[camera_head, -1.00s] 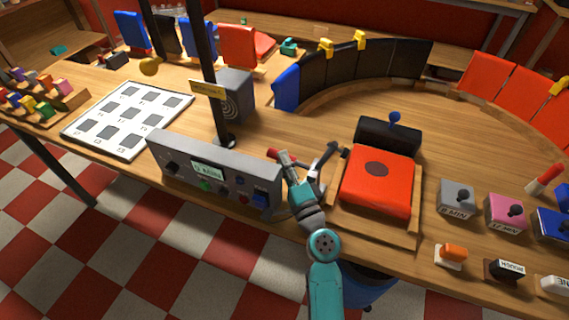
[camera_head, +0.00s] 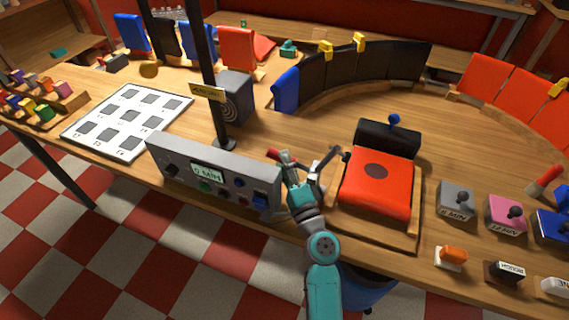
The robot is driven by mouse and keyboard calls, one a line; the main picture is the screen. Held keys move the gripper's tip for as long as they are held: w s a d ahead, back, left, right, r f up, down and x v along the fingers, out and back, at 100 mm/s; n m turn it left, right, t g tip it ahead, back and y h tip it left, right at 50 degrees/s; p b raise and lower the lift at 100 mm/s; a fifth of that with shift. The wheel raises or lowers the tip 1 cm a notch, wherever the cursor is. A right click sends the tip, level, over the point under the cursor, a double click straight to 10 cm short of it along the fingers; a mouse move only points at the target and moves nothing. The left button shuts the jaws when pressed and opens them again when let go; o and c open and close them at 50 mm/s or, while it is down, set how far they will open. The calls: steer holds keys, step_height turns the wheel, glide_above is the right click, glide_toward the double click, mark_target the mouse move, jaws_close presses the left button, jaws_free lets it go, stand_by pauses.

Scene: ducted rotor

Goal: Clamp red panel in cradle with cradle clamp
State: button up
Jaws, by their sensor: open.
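The red panel (camera_head: 376,186) lies flat in the wooden cradle (camera_head: 375,229) at the right front of the bench. It has a dark round spot near its top. A dark bar (camera_head: 385,140) with a blue knob (camera_head: 394,119) stands across the cradle's far end; it looks like the cradle clamp. I cannot tell whether it presses on the panel. My gripper (camera_head: 308,157) is left of the cradle, with its fingers spread and nothing visible between them. Its right fingertip is close to the panel's upper left corner; contact cannot be told.
A grey control box (camera_head: 212,178) with a small display stands left of my gripper. A dark post (camera_head: 205,75) rises behind it. Grey (camera_head: 456,200) and pink (camera_head: 505,214) switch blocks stand right of the cradle. A curved row of black panels (camera_head: 365,75) is behind. Bare wood lies between.

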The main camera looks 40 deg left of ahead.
steer(key=v, duration=1.2)
